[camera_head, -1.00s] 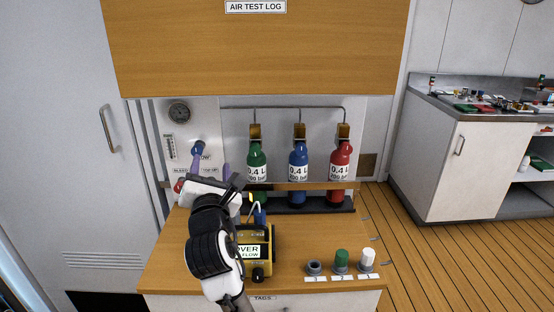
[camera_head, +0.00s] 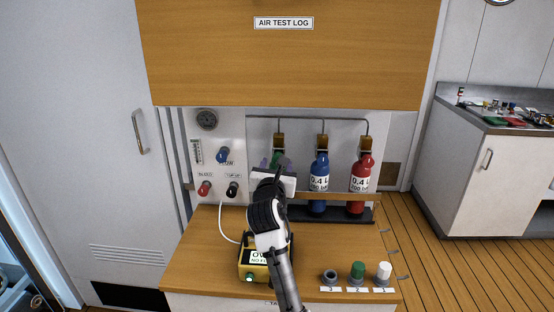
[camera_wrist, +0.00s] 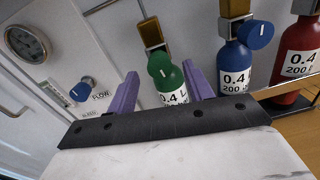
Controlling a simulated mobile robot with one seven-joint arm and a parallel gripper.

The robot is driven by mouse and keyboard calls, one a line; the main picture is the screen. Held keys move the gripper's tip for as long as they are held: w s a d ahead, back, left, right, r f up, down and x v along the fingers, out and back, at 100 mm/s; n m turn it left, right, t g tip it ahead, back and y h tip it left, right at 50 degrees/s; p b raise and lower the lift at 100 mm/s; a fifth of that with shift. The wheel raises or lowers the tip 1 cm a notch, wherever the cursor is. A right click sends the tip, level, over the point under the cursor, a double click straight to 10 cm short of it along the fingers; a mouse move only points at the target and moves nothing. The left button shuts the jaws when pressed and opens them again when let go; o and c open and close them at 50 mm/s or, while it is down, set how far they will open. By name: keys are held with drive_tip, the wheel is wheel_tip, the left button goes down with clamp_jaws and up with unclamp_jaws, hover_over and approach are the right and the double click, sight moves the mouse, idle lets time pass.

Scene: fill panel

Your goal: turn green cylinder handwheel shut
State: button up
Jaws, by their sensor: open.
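The green cylinder (camera_head: 279,157) stands at the left of the row, mostly hidden behind my gripper in the head view. In the wrist view its round green handwheel (camera_wrist: 160,65) with a white mark faces me below a brass block. My gripper (camera_wrist: 158,80) is open. Its two purple fingers flank the green cylinder in that view, with the handwheel between and slightly beyond the tips. I see no clear contact. In the head view my gripper (camera_head: 277,164) is in front of the green cylinder.
A blue cylinder (camera_head: 319,172) and a red cylinder (camera_head: 361,178) stand to the right behind a wooden rail. The panel at left carries a blue flow knob (camera_head: 223,155), a red knob (camera_head: 205,188) and a gauge (camera_head: 206,119). A yellow meter (camera_head: 252,268) sits on the bench below my arm.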

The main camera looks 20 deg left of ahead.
drive_tip(key=shift+x, duration=1.1)
drive_tip(key=c, duration=1)
drive_tip(key=shift+o, duration=0.2)
